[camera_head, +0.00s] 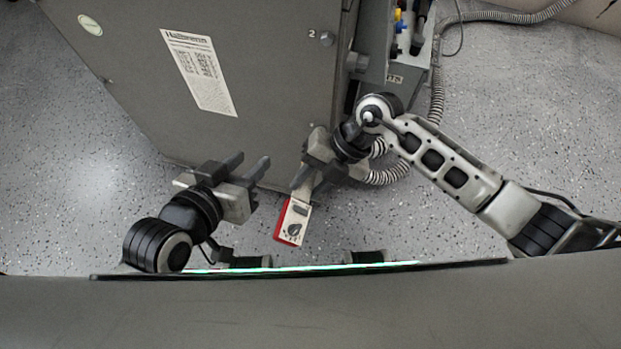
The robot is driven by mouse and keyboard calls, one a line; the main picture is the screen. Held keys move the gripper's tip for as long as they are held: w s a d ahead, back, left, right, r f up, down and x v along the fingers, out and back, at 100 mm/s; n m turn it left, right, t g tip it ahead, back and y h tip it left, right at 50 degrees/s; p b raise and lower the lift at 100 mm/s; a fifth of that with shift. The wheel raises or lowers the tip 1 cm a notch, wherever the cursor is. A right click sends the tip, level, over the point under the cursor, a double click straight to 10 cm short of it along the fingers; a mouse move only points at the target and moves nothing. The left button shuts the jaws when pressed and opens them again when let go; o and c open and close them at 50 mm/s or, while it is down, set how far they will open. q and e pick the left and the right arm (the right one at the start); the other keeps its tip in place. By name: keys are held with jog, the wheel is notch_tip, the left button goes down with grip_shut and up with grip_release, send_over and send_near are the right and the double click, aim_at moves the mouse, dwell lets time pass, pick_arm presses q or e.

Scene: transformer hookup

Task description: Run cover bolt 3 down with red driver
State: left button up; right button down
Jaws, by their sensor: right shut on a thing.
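The red driver (292,222), red with a pale face and a dark knob, hangs from my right gripper (306,184). My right gripper is shut on its upper end, and the driver points down and left in the picture, over the floor. My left gripper (252,168) is open and empty, with its two dark fingers apart near the lower edge of the grey cabinet. The cabinet's cover (150,95) is large and flat. A bolt (326,39) beside a printed "2" shows near its upper right. I cannot make out a bolt marked 3.
A white printed label (199,72) is on the cover. A tool holder (405,35) with yellow and blue items is at the cabinet's right side. A ribbed grey hose (437,100) runs beside it. Speckled floor (70,190) is open at left.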

jog(key=shift+w+d, duration=0.2)
jog(key=shift+w, duration=0.65)
